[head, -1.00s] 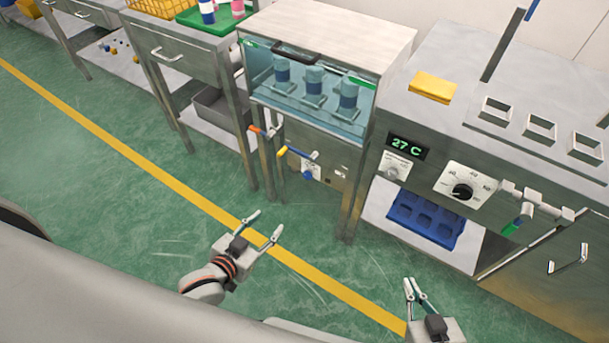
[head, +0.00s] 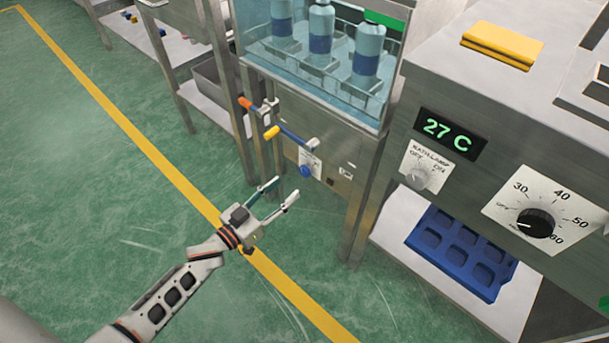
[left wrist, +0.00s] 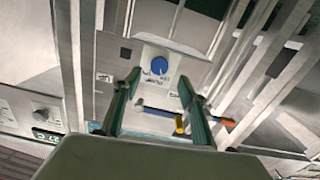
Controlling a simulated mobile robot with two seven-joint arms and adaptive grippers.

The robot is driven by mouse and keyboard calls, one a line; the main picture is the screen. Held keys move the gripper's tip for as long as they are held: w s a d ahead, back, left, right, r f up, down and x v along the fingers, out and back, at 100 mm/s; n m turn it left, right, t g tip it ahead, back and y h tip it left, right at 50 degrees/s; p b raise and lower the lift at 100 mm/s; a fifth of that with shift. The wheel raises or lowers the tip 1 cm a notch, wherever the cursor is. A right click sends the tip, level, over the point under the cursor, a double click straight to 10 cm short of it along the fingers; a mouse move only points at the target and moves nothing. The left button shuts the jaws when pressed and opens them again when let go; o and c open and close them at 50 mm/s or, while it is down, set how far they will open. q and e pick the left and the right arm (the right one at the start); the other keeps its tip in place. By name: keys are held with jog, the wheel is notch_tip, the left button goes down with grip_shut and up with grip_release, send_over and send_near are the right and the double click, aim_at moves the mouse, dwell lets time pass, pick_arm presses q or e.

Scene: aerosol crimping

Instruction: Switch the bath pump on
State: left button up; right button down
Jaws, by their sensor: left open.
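A blue knob (head: 306,171) on a small white label plate sits on the steel panel under the glass-fronted bath cabinet (head: 325,125). The label text is too small to read in the head view. The blue knob also shows in the left wrist view (left wrist: 161,66), just beyond the fingers. My left gripper (head: 285,189) is open and empty, its fingers pointing toward the panel, apart from the knob, in front of it and slightly lower left in the head view. It also shows at the bottom of the left wrist view (left wrist: 157,92). My right gripper is out of view.
A lever valve with an orange end (head: 246,103) and one with a yellow end (head: 271,132) stick out left of the knob. At right stand a "27 C" display (head: 449,134), a bath lamp knob (head: 417,178), a black dial (head: 536,223) and a blue tray (head: 462,255).

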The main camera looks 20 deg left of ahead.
aim_at(303, 173)
pick_arm(q)
jog(key=b+x, duration=0.1)
jog(key=x, duration=0.5)
jog(key=shift+w+d+b, duration=0.15)
jog(key=shift+w+b, duration=0.2)
jog(key=shift+w+d+r, duration=0.1)
jog(key=shift+w+d, duration=0.05)
jog(key=shift+w, duration=0.35)
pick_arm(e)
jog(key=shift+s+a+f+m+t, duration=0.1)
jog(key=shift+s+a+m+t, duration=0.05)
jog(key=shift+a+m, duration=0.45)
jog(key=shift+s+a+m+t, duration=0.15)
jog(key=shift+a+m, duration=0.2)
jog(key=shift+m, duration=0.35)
pick_arm(q)
jog(key=c, duration=1.1)
